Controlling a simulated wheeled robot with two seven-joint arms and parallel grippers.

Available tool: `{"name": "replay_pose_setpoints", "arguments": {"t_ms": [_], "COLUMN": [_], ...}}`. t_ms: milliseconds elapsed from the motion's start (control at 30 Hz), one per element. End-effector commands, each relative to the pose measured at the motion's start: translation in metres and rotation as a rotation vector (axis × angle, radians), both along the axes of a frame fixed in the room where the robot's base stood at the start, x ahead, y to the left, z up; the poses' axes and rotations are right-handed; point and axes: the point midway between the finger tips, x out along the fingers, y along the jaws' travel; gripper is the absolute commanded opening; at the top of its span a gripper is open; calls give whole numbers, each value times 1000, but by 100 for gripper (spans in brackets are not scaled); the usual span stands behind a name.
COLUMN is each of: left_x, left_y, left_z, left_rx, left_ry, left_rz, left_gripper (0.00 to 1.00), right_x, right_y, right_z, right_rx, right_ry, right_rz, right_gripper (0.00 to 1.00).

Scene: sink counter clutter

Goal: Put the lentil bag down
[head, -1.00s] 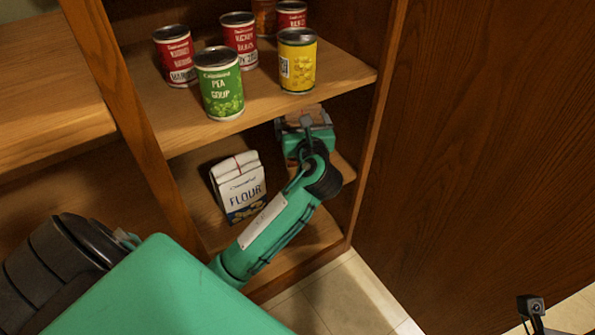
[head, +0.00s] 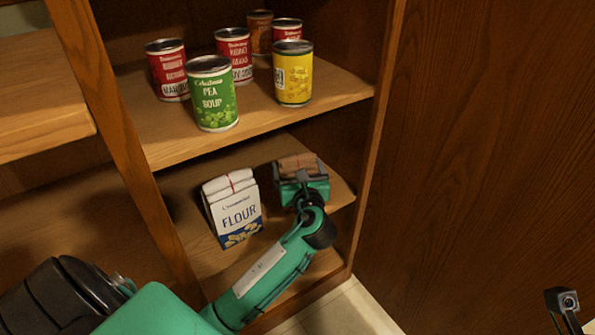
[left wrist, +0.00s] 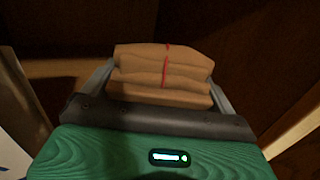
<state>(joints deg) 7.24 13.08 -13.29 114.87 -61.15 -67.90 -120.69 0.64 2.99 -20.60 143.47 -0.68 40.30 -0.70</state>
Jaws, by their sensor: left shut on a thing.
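The lentil bag (head: 297,163) is a brown paper bag with a folded top and a red line. In the head view it is on the lower shelf level, right of the flour bag. It also shows in the left wrist view (left wrist: 160,72), between the two fingers. My left gripper (head: 298,170) is shut on the bag near its top, with a finger on each side. The bag's lower part is hidden behind my gripper, so I cannot tell whether it touches the shelf. My right gripper (head: 563,302) shows only in part at the bottom right corner.
A white flour bag (head: 236,208) stands just left of my left gripper on the lower shelf (head: 185,195). The upper shelf (head: 335,88) holds several cans, including a green pea soup can (head: 213,95) and a yellow can (head: 293,75). A wooden panel (head: 490,130) bounds the right side.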

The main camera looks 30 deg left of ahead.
Motion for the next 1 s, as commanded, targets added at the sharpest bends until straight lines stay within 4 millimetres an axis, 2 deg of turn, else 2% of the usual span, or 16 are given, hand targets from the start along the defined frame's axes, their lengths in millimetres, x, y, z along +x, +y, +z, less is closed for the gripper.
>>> {"name": "replay_pose_setpoints", "arguments": {"t_ms": [200,233,267,567,700,800,1000], "left_x": [0,0,0,-1,-14,-29,-60], "left_y": [0,0,0,-1,-15,-30,-60], "left_z": [0,-2,-2,1,2,3,3], "left_rx": [1,-1,-1,0,-2,-3,-2], "left_ry": [-1,1,1,0,2,4,4], "left_rz": [0,0,0,0,-1,-2,-1], "left_gripper": [46,95,100,100,100,100,100], "right_x": [0,0,0,0,-2,1,1], "right_y": [-1,-1,-1,-1,-2,-7,-12], "right_z": [1,0,0,0,9,-2,-5], "right_rx": [1,0,0,1,3,-5,-6], "right_ry": [1,2,3,0,-9,37,66], "right_rz": [-2,-2,-3,-2,-6,-27,-41], "right_gripper": [36,36,36,36,36,36,36]}}
